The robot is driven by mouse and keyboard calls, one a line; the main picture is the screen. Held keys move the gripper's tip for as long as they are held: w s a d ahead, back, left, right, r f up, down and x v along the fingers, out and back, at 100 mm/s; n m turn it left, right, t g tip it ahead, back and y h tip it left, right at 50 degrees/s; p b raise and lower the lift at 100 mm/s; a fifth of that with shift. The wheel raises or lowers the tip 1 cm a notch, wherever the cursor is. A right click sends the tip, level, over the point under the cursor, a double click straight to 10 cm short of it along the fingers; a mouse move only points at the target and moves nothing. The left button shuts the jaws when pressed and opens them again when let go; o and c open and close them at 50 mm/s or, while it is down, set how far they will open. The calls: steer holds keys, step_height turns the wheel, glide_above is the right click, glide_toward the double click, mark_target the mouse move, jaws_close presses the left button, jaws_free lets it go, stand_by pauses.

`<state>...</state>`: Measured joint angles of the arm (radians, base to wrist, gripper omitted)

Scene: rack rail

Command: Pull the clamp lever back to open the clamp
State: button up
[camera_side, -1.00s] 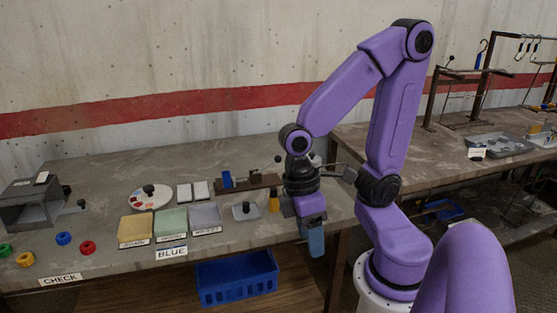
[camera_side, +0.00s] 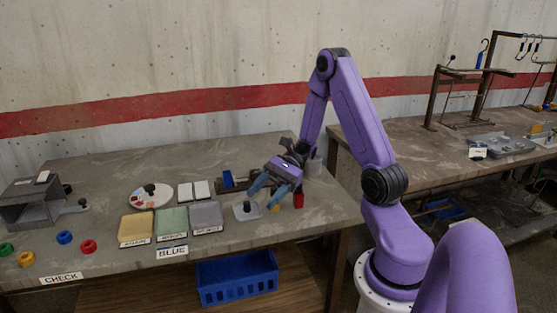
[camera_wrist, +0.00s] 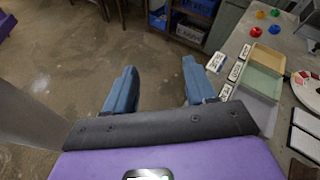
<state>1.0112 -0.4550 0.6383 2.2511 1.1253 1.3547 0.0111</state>
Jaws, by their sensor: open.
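What looks like the clamp is a dark brown fixture (camera_side: 240,184) at the back of the near bench, with a small blue block (camera_side: 228,179) at its left end. Its right end is behind my gripper (camera_side: 263,198), and I cannot make out the lever now. My gripper is open and empty, with blue fingers pointing down toward the front left, in front of the fixture and above the bench. In the wrist view my gripper (camera_wrist: 158,68) shows its fingers wide apart with only floor between them.
A grey plate with a dark knob (camera_side: 246,210) lies just left of the fingers. A red piece (camera_side: 298,199) stands just right of them. Colored trays (camera_side: 172,220), a round palette (camera_side: 150,197) and a grey housing (camera_side: 30,205) are further left. A blue crate (camera_side: 237,278) is below.

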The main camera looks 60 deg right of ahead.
steer(key=s+d+f+m+t+h, duration=0.1)
steer(key=d+m+t+h, duration=0.3)
steer(key=d, duration=0.6)
steer(key=s+d+f+m+t+h, duration=0.2)
steer(key=d+f+m+t+h, duration=0.2)
steer(key=d+m, duration=0.5)
steer(key=s+d+f+m+t+h, duration=0.1)
steer(key=d+f+m+t+h, duration=0.1)
steer(key=d+m+t+h, duration=0.4)
steer(key=shift+s+d+f+m+t, duration=0.1)
steer(key=shift+d+m+t, duration=0.15)
steer(key=shift+d, duration=0.7)
steer(key=shift+s+d+m+t, duration=0.15)
steer(key=shift+d+t, duration=0.05)
steer(key=shift+d, duration=0.8)
steer(key=shift+s+d+f+m+t, duration=0.1)
steer(key=shift+d+m+t, duration=0.15)
steer(key=shift+d, duration=0.7)
steer(key=w, duration=1.7)
steer(key=shift+w+d, duration=0.1)
steer(key=shift+w, duration=0.05)
steer(key=shift+r+h, duration=0.1)
steer(key=shift+h, duration=0.2)
jaws_close()
